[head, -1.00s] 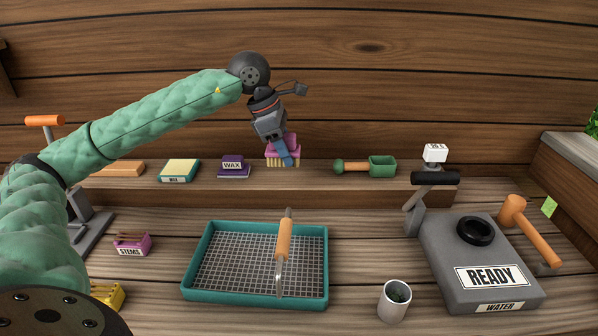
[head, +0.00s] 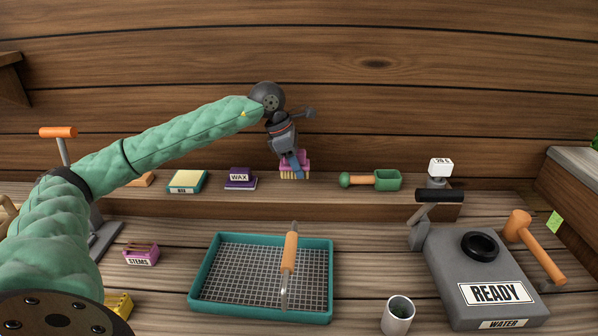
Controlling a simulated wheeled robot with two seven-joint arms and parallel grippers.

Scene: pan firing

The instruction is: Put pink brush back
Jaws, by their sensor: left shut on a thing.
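The pink brush (head: 303,165) has a pink body and pale bristles that point down. My left gripper (head: 294,161) is shut on the brush, with a blue finger in front of it. The brush is at the back shelf (head: 330,187), between the purple wax block and the green scoop. Its bristles are at the level of the shelf top; I cannot tell if they touch it. My right gripper is not in view.
A purple wax block (head: 240,179) and a yellow-topped block (head: 187,181) stand left on the shelf. A green scoop (head: 372,180) lies to the right. Below are a teal tray (head: 194,274) with a wooden-handled tool (head: 290,253), a grey cup (head: 397,318) and a grey READY box (head: 440,268).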

